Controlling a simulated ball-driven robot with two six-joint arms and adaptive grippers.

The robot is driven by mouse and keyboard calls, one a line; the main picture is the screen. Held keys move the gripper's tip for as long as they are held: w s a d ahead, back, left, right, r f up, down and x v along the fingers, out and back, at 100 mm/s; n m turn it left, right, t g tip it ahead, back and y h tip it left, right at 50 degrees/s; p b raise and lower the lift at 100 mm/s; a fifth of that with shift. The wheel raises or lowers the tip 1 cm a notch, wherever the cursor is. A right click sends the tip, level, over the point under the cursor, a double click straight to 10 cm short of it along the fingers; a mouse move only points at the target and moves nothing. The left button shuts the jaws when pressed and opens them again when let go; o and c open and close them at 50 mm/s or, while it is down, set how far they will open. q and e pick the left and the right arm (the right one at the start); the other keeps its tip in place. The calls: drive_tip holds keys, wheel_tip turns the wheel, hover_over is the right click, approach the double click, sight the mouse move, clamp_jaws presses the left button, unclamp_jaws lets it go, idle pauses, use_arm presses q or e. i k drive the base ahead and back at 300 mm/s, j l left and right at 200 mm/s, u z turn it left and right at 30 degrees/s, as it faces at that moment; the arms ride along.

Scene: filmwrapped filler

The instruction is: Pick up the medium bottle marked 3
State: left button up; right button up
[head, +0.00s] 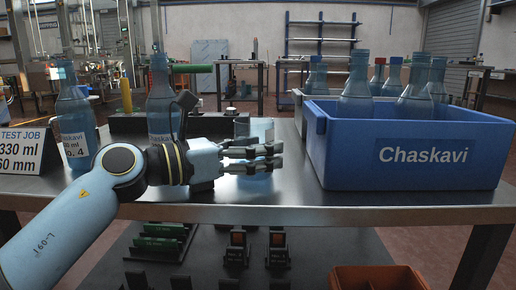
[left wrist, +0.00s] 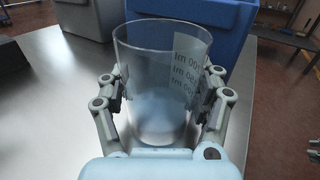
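A translucent blue bottle (head: 75,122) marked "330 ml" and "No.4" stands at the left of the table. Another blue bottle (head: 160,88) stands right of it; my left arm hides its lower part, and I cannot read a number. No mark 3 is readable on any bottle. My left gripper (head: 262,155) is above the table, with its fingers on both sides of a clear beaker (head: 262,128). In the left wrist view the beaker (left wrist: 155,60), with printed volume marks, stands upright between the fingers, which appear to touch its walls.
A blue Chaskavi crate (head: 345,160) holding several bottles stands on the right of the metal table (head: 330,208). A grey crate (head: 299,103) is behind it. A sign (head: 28,150) stands at the left. A lower shelf holds small black and green blocks and an orange bin (head: 375,280).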

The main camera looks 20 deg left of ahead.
sight(161, 95)
drive_tip(key=k+j, duration=0.7)
